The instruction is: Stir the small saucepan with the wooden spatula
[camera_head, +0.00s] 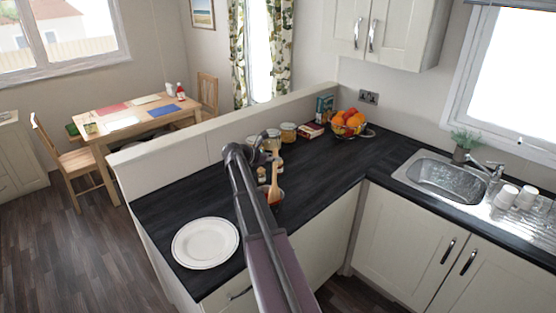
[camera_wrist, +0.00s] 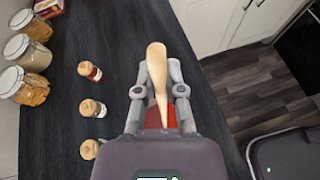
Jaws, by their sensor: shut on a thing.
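My gripper (camera_wrist: 161,78) is shut on the wooden spatula (camera_wrist: 157,57), whose pale end points up between the fingers in the wrist view. In the head view the spatula (camera_head: 274,176) stands roughly upright just right of my arm, over the counter. A red-orange patch, seemingly the small saucepan or its contents (camera_head: 277,196), shows at the spatula's lower end. A red patch (camera_wrist: 152,117) also shows below the fingers in the wrist view. My arm and gripper hide most of the saucepan, so I cannot tell how deep the spatula reaches.
Several jars (camera_head: 289,132) stand along the low wall behind. Small spice jars (camera_wrist: 92,108) stand left of my gripper in the wrist view. A white plate (camera_head: 205,243) lies on the counter left of my arm. A fruit bowl (camera_head: 348,122) and sink (camera_head: 445,178) are farther right.

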